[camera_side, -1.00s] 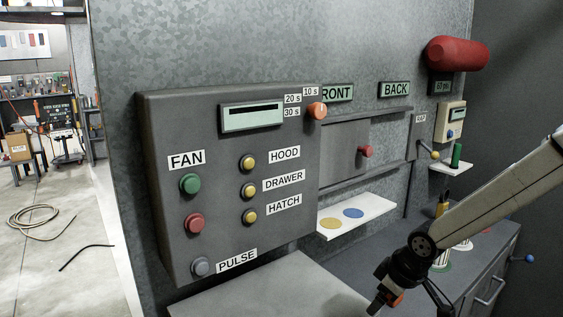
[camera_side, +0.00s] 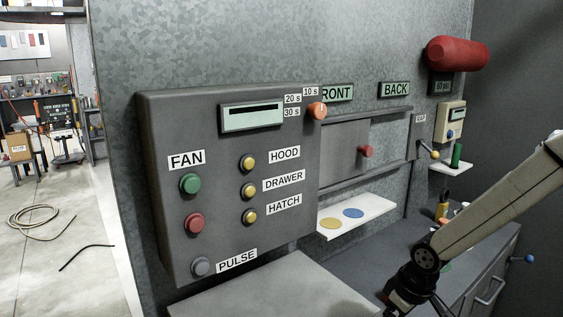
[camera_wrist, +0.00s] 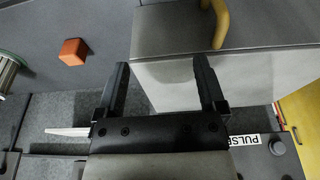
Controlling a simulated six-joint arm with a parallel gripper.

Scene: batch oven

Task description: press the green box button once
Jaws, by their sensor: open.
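The green button (camera_side: 190,184) sits on the front of the grey control box (camera_side: 235,225), under the FAN label and above a red button (camera_side: 194,223). In the side view my arm is at the lower right, well apart from the green button; its gripper end runs to the bottom edge and the fingertips cannot be made out there. In the wrist view my gripper (camera_wrist: 161,77) has its two black fingers apart with nothing between them. The green button does not show in the wrist view.
Yellow buttons for HOOD (camera_side: 248,162), DRAWER (camera_side: 249,191) and HATCH (camera_side: 249,217) are right of the green one. A grey PULSE button (camera_side: 200,266) is below. An orange block (camera_wrist: 73,52) lies on a dark surface. A white shelf (camera_side: 372,209) juts out right of the box.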

